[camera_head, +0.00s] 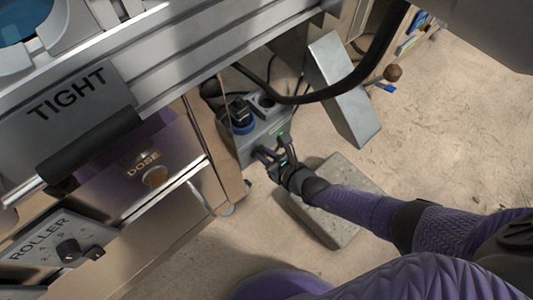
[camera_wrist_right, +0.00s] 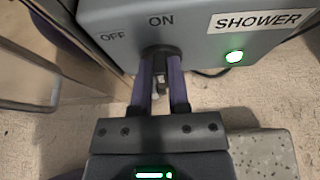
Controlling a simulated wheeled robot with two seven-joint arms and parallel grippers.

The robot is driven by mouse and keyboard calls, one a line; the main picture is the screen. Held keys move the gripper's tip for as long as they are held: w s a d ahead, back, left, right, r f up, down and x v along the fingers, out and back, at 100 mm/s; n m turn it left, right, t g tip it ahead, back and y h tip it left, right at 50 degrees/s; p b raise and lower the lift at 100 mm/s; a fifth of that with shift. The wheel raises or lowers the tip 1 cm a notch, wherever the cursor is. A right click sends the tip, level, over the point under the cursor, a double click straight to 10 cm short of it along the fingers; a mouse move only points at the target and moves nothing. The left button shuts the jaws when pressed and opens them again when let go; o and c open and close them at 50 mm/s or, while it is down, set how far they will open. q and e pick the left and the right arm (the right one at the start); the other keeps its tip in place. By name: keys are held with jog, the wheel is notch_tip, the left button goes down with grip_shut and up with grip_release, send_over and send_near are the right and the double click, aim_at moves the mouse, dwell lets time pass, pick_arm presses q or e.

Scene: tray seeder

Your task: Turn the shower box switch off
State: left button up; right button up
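The grey shower box (camera_head: 249,146) stands on the floor beside the machine. In the right wrist view, the shower box (camera_wrist_right: 205,38) carries OFF and ON labels, a SHOWER label and a lit green light (camera_wrist_right: 234,57). Its dark switch (camera_wrist_right: 160,53) is below the ON label, partly hidden by my fingers. My right gripper (camera_wrist_right: 160,75) is at the switch, one purple finger on each side, with a gap and a small metallic tip between them. In the head view, my right gripper (camera_head: 274,153) reaches the box's front. My left gripper is not in view.
A speckled stone slab (camera_head: 335,225) lies on the floor under my right forearm. A tilted grey metal piece (camera_head: 343,88) and a thick black hose (camera_head: 345,88) are behind the box. The machine with TIGHT, DOSE and ROLLER labels fills the left. Open floor lies at the right.

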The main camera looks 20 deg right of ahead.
grip_shut()
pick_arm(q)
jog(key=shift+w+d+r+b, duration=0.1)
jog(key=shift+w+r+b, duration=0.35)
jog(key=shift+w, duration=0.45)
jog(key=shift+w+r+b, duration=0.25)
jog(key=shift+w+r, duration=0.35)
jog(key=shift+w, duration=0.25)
pick_arm(e)
jog(key=shift+s+a+f+n+t+h, duration=0.25)
jog(key=shift+n+t+h, duration=0.4)
jog(key=shift+n, duration=0.75)
jog(key=shift+s+a+f+n+t+h, duration=0.15)
jog(key=shift+a+n+t+h, duration=0.25)
jog(key=shift+n+h, duration=0.75)
jog(key=shift+s+a+f+n+t+h, duration=0.1)
jog(key=shift+a+f+n+t+h, duration=0.3)
jog(key=shift+n, duration=1.25)
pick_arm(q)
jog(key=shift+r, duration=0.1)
pick_arm(e)
jog(key=shift+d+r, duration=0.1)
jog(key=o, duration=0.7)
grip_release()
jog(key=shift+w, duration=0.1)
jog(key=shift+o, duration=0.2)
jog(key=shift+r, duration=0.1)
